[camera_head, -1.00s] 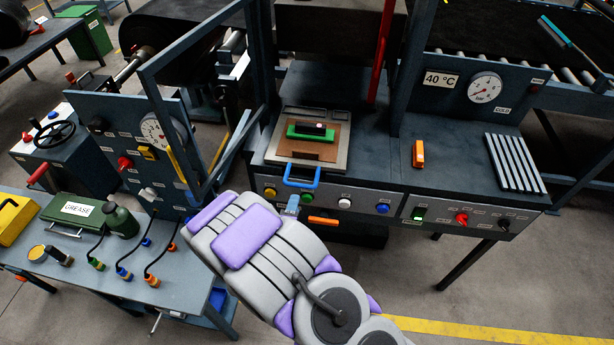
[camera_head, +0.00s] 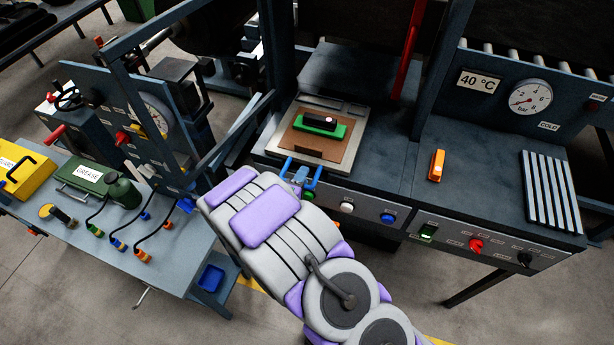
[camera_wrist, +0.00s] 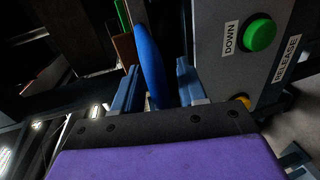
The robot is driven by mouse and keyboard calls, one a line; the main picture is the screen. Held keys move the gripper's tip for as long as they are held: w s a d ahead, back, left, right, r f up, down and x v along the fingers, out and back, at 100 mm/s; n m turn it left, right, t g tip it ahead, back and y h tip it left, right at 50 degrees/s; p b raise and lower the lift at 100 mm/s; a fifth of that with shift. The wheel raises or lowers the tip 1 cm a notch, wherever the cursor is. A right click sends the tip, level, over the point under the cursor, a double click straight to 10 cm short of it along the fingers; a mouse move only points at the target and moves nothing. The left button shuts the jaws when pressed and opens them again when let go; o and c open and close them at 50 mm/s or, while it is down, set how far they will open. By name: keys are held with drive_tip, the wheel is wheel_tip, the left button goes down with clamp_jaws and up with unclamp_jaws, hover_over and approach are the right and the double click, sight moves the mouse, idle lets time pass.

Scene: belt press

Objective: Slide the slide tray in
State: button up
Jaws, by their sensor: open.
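The slide tray (camera_head: 354,150) is a beige plate at the front of the press in the head view. It carries a brown mat (camera_head: 307,148) and a green block (camera_head: 319,127) with a dark top. Its blue handle (camera_head: 316,177) sticks out at the front edge. In the wrist view the blue handle (camera_wrist: 150,60) stands between the two blue-grey fingers of my gripper (camera_wrist: 157,88). The fingers are open, with gaps beside the handle. In the head view my gripper (camera_head: 299,175) is at the handle, its lower part hidden by my arm.
A button panel is right of my gripper, with a green DOWN button (camera_wrist: 260,34) close by in the wrist view. A red post (camera_head: 411,50) stands behind the tray's right side. An orange-handled item (camera_head: 437,165) lies on the right bench. A tool table (camera_head: 175,262) is at left.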

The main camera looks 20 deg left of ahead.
drive_tip(key=shift+a, duration=0.35)
drive_tip(key=shift+a+f, duration=0.2)
drive_tip(key=shift+a, duration=0.3)
drive_tip(key=shift+c, duration=2.1)
drive_tip(key=shift+d, duration=0.6)
clamp_jaws()
drive_tip(key=shift+s, duration=0.1)
